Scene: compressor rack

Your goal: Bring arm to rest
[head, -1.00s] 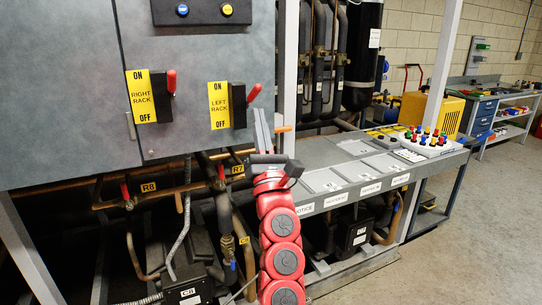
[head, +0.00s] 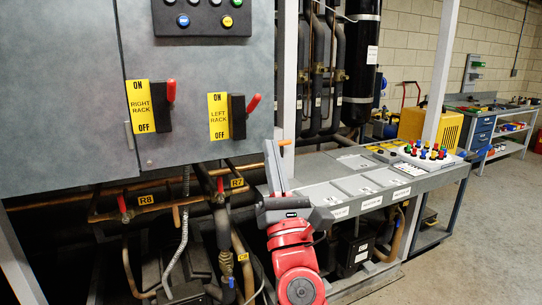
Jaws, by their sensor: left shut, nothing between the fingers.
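My left gripper (head: 273,155) is in the lower middle of the head view, on the red arm (head: 291,255). Its grey fingers point upward and are shut with nothing between them. The fingertips show just right of the grey electrical cabinet's lower corner, in front of the upright post and the left end of the workbench. I cannot tell whether they touch anything. My right gripper is not in view.
The cabinet (head: 70,110) carries a RIGHT RACK switch (head: 148,106) and a LEFT RACK switch (head: 228,116), both with red levers. Copper pipes (head: 160,183) run below. A grey bench (head: 440,172) stands right of the gripper. Open floor (head: 470,250) lies at the right.

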